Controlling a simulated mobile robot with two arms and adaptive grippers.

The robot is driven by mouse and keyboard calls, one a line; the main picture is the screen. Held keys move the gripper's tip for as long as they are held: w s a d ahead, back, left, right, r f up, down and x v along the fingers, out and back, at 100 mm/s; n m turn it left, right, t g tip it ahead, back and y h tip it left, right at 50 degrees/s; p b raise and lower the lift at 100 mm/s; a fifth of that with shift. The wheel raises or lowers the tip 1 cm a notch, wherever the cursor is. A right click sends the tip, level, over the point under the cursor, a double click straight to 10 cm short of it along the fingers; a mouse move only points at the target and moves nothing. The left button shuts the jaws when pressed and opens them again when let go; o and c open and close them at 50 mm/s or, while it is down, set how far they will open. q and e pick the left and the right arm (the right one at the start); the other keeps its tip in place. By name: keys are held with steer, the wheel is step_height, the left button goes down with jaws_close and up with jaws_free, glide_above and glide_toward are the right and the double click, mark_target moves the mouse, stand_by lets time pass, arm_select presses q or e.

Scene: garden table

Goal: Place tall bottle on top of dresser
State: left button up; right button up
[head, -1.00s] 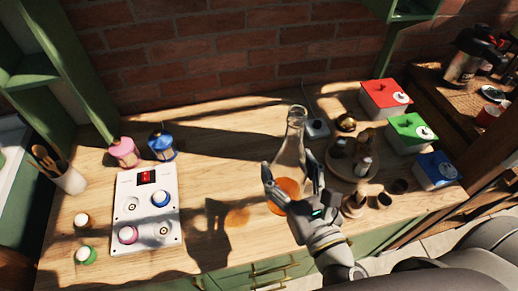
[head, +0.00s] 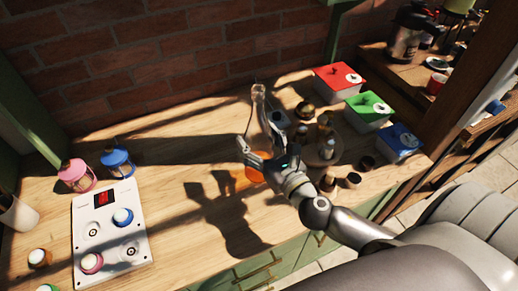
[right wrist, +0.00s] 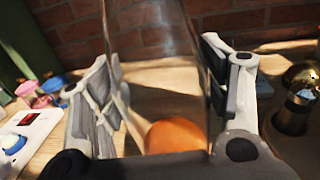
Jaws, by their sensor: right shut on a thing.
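The tall bottle (head: 259,100) is clear glass with a long neck and orange in its lower part. My right gripper (head: 258,150) is shut around its body and holds it upright or nearly so, over the wood-topped green drawer unit (head: 180,260). In the right wrist view the clear bottle (right wrist: 155,60) stands between the two fingers, with the orange low down. The bottle's base is mostly hidden by the hand, so I cannot tell if it touches the wood. My left gripper is not in view.
A round wooden stand (head: 330,155) with small jars is just right of the hand. Red (head: 340,82), green (head: 370,110) and blue (head: 398,141) boxes stand beyond it. A white button panel (head: 110,232) and pink and blue lanterns (head: 116,160) are left. Bare wood lies between.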

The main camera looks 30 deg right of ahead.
mark_target(259, 150)
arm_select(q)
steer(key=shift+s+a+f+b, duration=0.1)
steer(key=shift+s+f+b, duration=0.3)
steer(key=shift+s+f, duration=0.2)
arm_select(e)
steer(key=shift+w+d+f, duration=0.1)
steer(key=shift+f, duration=1.55)
steer(key=shift+f, duration=0.15)
steer(key=o, duration=1.6)
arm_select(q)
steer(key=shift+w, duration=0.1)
arm_select(e)
steer(key=shift+o, duration=0.2)
